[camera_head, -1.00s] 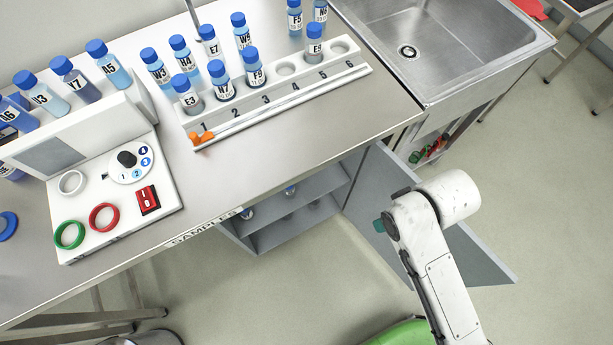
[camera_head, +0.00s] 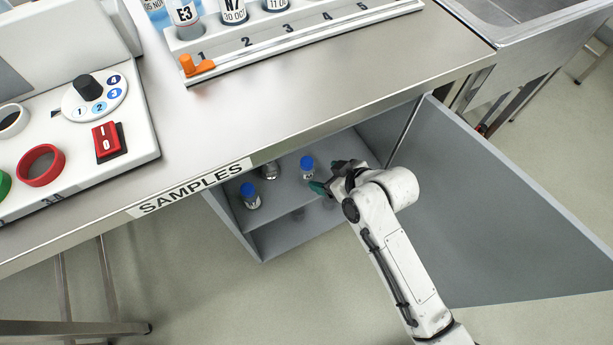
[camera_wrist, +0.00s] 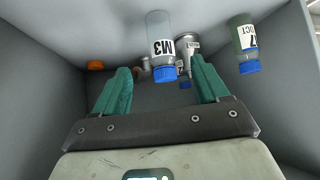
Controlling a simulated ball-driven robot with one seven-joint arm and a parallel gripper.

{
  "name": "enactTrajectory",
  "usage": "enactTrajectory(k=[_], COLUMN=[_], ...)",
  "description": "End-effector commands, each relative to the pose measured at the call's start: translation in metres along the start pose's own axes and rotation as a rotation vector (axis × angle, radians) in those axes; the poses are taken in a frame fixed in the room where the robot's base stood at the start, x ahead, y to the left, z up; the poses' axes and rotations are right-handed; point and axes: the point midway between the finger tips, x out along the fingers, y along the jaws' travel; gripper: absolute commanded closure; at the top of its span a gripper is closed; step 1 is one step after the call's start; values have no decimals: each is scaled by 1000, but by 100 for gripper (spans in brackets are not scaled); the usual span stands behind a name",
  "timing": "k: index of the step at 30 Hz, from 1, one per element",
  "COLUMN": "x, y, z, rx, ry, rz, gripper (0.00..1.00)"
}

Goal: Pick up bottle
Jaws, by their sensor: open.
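A bottle (camera_head: 307,170) with a blue cap stands inside the open cabinet under the bench, just left of my gripper. A second blue-capped bottle (camera_head: 249,197) stands further left on the same shelf. In the wrist view, which is upside down, a clear bottle labelled M3 (camera_wrist: 161,45) shows between and beyond the fingertips. Another bottle (camera_wrist: 243,42) with a partly hidden label is at the right. My gripper (camera_head: 326,184) is at the cabinet opening. In the wrist view my gripper (camera_wrist: 160,76) has its green fingers apart, with nothing held.
A metallic container (camera_head: 270,171) stands in the cabinet; it also shows behind the M3 bottle. The grey door (camera_head: 500,220) stands open on the right. The bench edge, with a SAMPLES label (camera_head: 190,188), overhangs the cabinet. A numbered bottle rack (camera_head: 300,35) is on top.

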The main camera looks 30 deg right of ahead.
Motion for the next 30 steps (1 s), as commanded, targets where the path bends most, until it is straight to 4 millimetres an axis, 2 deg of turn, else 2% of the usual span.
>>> enactTrajectory(k=[6, 14, 22, 26, 30], x=[34, 55, 92, 102, 103], y=[0, -1, -2, -2, -2], z=[0, 0, 0, -1, -1], rx=[-2, -1, -1, -1, -1], ry=[0, 0, 0, -1, -1], rz=[-1, -1, -1, 0, 0], gripper=[26, 26, 26, 26, 26])
